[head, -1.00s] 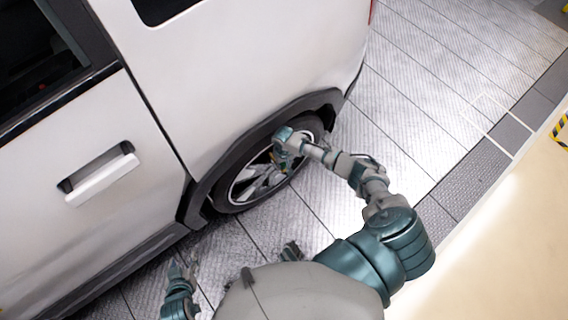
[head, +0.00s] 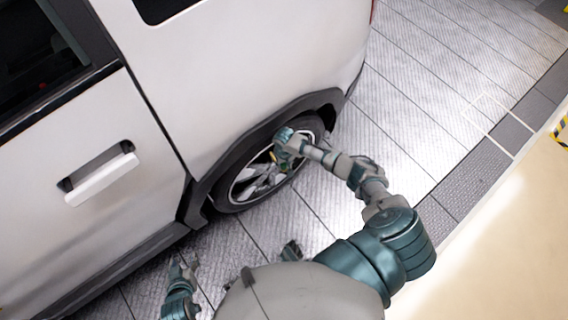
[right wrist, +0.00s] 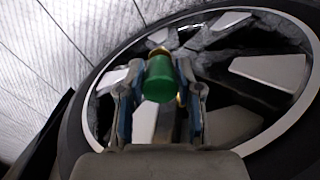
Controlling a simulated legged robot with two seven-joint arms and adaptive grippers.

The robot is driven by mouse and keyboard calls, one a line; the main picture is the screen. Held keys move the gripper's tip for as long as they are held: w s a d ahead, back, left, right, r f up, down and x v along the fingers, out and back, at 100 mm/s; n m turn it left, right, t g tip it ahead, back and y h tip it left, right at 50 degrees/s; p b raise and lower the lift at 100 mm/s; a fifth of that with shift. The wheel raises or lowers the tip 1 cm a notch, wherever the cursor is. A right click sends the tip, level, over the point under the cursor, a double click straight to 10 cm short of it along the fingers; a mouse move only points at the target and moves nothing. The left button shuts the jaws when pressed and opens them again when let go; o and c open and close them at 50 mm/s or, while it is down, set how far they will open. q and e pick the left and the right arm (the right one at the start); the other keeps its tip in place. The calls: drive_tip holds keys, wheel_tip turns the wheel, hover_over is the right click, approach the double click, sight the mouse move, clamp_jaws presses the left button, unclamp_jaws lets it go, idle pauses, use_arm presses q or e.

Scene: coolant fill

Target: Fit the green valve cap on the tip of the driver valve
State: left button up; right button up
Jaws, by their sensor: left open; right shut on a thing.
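The green valve cap (right wrist: 159,80) is between the two fingers of my right gripper (right wrist: 160,95), which is shut on it. In the right wrist view a small brass-coloured piece (right wrist: 181,66) shows at the cap's right and top edge; I cannot tell whether it is the valve tip or touches the cap. In the head view my right gripper (head: 276,158) is in front of the wheel (head: 262,181) of the white car. My left gripper (head: 183,268) is open and empty, low at the left, away from the wheel.
The white car (head: 235,75) fills the left and upper part of the head view. The wheel's spokes (right wrist: 270,70) and dark gaps lie around my right fingers. The metal plate floor (head: 430,100) to the right is clear.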

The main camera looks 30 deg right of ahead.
drive_tip(key=shift+f, duration=0.6)
drive_tip(key=o, duration=1)
drive_tip(key=shift+r, duration=0.1)
wheel_tip(320, 180, up, 12)
drive_tip(key=shift+f, duration=0.1)
